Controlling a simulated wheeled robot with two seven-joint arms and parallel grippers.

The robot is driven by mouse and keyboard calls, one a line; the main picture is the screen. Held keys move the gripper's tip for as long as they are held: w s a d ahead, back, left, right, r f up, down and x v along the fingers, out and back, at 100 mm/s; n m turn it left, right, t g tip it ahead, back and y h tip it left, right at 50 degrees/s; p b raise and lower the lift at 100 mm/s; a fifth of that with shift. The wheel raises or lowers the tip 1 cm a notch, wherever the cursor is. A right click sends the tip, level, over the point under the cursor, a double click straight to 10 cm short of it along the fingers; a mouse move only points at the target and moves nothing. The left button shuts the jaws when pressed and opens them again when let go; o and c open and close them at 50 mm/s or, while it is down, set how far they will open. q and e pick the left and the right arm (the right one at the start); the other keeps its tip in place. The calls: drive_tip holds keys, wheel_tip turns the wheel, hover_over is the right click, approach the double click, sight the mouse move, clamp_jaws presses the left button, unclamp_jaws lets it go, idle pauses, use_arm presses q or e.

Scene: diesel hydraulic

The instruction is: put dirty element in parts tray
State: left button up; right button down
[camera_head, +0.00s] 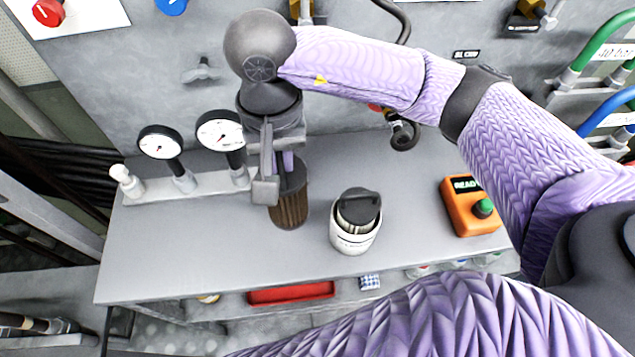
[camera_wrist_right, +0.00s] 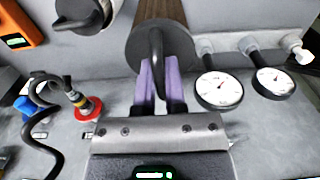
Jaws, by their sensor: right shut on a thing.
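The dirty element (camera_head: 290,205) is a brown pleated cylinder with a dark end cap. My right gripper (camera_head: 275,170) is shut on it from above and holds it upright over the left part of the bench. I cannot tell whether its base touches the bench top. In the right wrist view, the fingers (camera_wrist_right: 161,85) close on the handle of the element's dark cap (camera_wrist_right: 178,50). A red tray (camera_head: 290,293), likely the parts tray, lies on the shelf below the bench's front edge, partly hidden by that edge. My left gripper is not in view.
A white canister (camera_head: 352,238) with a dark handled top stands right of the element. Two gauges (camera_head: 220,131) on a pale manifold stand behind left. An orange box (camera_head: 468,212) with a green button is at right. The front left bench top (camera_head: 185,262) is clear.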

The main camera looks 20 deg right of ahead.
wheel_tip(320, 180, down, 10)
drive_tip(key=shift+w+a+r+b, duration=0.1)
drive_tip(key=shift+b, duration=0.2)
drive_tip(key=c, duration=0.7)
unclamp_jaws()
